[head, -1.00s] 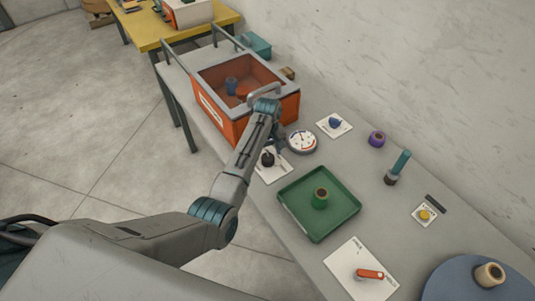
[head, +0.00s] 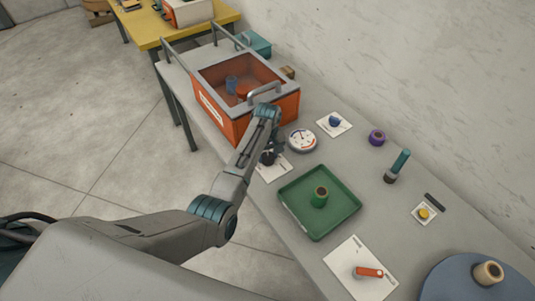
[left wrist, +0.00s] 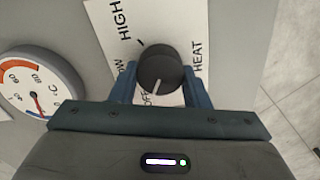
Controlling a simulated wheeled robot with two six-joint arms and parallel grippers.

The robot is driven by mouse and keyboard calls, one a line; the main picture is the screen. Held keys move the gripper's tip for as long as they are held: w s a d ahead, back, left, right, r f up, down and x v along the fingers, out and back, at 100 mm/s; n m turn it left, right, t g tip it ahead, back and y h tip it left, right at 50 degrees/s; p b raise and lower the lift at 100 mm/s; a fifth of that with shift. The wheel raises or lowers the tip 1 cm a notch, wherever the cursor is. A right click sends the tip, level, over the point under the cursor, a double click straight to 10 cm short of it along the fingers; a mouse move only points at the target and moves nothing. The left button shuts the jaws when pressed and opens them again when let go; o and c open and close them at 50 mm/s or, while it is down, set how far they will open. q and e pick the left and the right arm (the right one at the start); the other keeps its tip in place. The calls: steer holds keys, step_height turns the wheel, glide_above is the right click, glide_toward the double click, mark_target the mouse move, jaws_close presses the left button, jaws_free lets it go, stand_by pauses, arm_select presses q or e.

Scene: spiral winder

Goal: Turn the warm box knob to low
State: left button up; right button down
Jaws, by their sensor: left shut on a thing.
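The black knob (left wrist: 160,68) sits on a white card (left wrist: 133,22) lettered HIGH, OFF and HEAT, with LOW partly hidden. Its white pointer line points down in the left wrist view, toward OFF. My left gripper (left wrist: 159,88) has its blue fingers on either side of the knob and is shut on it. In the head view my left gripper (head: 268,153) is at the knob, largely covering it, and the card (head: 273,172) shows beneath. The orange warm box (head: 237,125), with a clear window and grey handle, stands just behind. My right gripper is not in view.
A round dial gauge (head: 302,140) stands close to the right of the knob. A green tray (head: 290,207) with a green spool is nearer. A blue knob (head: 335,121) on a card lies farther right. A red-handled switch (head: 369,272) is near the front.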

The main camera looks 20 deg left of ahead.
mark_target(269, 155)
arm_select(q)
steer(key=shift+r+m+p, duration=0.2)
steer(key=shift+m+p, duration=0.7)
steer(key=shift+p, duration=0.05)
steer(key=m+p, duration=0.2)
steer(key=m, duration=0.1)
steer(key=shift+d+m, duration=0.1)
steer(key=shift+m, duration=0.2)
steer(key=m+p, duration=0.2)
steer(key=m, duration=0.1)
steer(key=shift+w, duration=0.1)
steer(key=shift+d+f+m+p, duration=0.1)
steer(key=shift+m+p, duration=0.35)
steer(key=shift+m, duration=1.05)
steer(key=o, duration=1)
step_height(269, 155, up, 11)
steer(key=shift+f+b, duration=0.15)
steer(key=shift+b, duration=0.5)
